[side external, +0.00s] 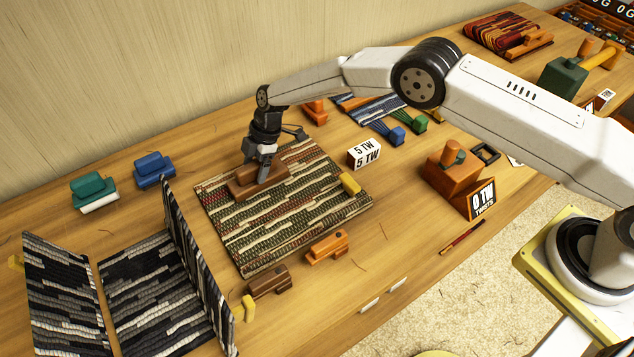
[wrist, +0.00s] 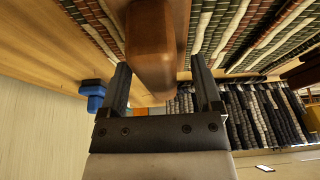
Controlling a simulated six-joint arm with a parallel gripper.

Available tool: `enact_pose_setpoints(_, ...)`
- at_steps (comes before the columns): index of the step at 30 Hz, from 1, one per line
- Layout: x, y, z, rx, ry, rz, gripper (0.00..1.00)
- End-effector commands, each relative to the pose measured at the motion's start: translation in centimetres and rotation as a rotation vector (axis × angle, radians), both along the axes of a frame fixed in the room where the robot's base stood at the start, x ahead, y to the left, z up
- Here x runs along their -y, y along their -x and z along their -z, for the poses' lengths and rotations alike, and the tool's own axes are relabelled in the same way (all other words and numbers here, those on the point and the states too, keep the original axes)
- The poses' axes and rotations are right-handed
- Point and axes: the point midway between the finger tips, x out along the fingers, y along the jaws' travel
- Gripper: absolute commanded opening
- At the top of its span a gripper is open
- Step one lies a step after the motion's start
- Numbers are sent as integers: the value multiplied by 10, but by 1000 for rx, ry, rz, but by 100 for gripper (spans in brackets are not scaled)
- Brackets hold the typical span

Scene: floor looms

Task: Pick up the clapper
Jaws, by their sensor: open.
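The clapper (side external: 243,183), a long brown wooden block, lies near the back edge of a striped woven mat (side external: 270,225). My gripper (side external: 264,174) points down over it, close to its middle. In the wrist view my gripper (wrist: 160,66) is open, with a dark finger on each side of the brown wood (wrist: 152,45). I see no clear contact between the fingers and the wood. In the side view the gripper hides part of the clapper.
An orange wooden piece (side external: 328,246) and a brown one (side external: 269,281) lie in front. Upright black woven panels (side external: 195,260) stand left. Teal (side external: 93,188) and blue blocks (side external: 154,169) sit behind.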

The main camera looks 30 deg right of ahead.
Motion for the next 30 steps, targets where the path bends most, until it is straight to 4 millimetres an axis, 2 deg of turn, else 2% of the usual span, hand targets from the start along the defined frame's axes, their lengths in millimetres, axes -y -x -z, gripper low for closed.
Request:
enact_pose_setpoints(8, 0, 0, 0, 0, 0, 0, 82)
enact_pose_setpoints(11, 0, 0, 0, 0, 0, 0, 54)
enact_pose_setpoints(16, 0, 0, 0, 0, 0, 0, 0)
enact_pose_setpoints(30, 0, -1, -3, 2, -1, 1, 0)
